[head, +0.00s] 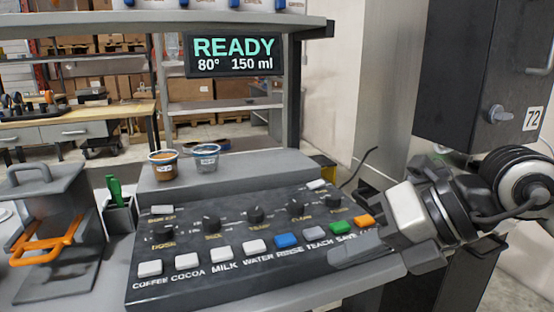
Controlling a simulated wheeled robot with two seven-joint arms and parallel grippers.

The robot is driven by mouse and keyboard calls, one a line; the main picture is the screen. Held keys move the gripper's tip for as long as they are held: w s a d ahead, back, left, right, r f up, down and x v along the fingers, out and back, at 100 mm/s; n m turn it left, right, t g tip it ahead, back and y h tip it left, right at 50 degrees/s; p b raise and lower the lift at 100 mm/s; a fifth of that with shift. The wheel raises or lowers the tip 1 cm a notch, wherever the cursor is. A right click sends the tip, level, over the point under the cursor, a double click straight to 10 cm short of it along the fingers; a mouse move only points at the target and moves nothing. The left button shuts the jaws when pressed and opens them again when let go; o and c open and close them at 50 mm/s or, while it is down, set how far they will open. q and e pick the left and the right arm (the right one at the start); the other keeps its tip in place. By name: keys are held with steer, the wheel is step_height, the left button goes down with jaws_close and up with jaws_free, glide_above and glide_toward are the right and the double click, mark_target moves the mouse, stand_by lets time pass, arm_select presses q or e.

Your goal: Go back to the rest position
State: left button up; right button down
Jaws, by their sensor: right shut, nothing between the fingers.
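My right gripper (352,252) comes in from the right. Its grey fingers are shut and empty, pointing left over the right front part of the dark control panel (190,289). It hides part of the labels at the right end of the button row. I cannot tell whether it touches the panel. An orange button (364,221) and a green button (341,228) show just above the fingers. A blue button (287,240) lies to their left. My left gripper is not in view.
A display (234,54) reading READY hangs under the shelf (110,21). Two small cups (162,165) (205,157) stand on the panel's raised back. A grey press with an orange handle (50,246) stands left. A dark cabinet (465,75) is right, above my arm.

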steer(key=s+a+r+m+g+y, duration=0.1)
steer(key=s+a+r+g+y, duration=0.1)
steer(key=s+a+g+y, duration=0.4)
steer(key=w+d+f+m+t+h+p, duration=0.1)
steer(key=w+d+f+m+t+h, duration=0.15)
steer(key=f+m+t, duration=0.55)
steer(key=w+d+f+m+t+h+p, duration=0.1)
steer(key=w+d+m+t+h, duration=0.3)
steer(key=m, duration=0.7)
steer(key=w+f+m+t+p, duration=0.1)
steer(key=w+f+m+t, duration=0.1)
steer(key=f+m+t, duration=0.5)
steer(key=s+d+f+m+g+h, duration=0.2)
steer(key=s+f+m, duration=0.3)
steer(key=f, duration=0.3)
steer(key=s+d+f+m+g+h, duration=0.2)
steer(key=s+f+m+g+h, duration=0.1)
steer(key=s+f, duration=0.4)
steer(key=shift+f+m+g+h, duration=0.4)
steer(key=shift+f+m+h, duration=0.05)
steer(key=shift+f+m, duration=0.45)
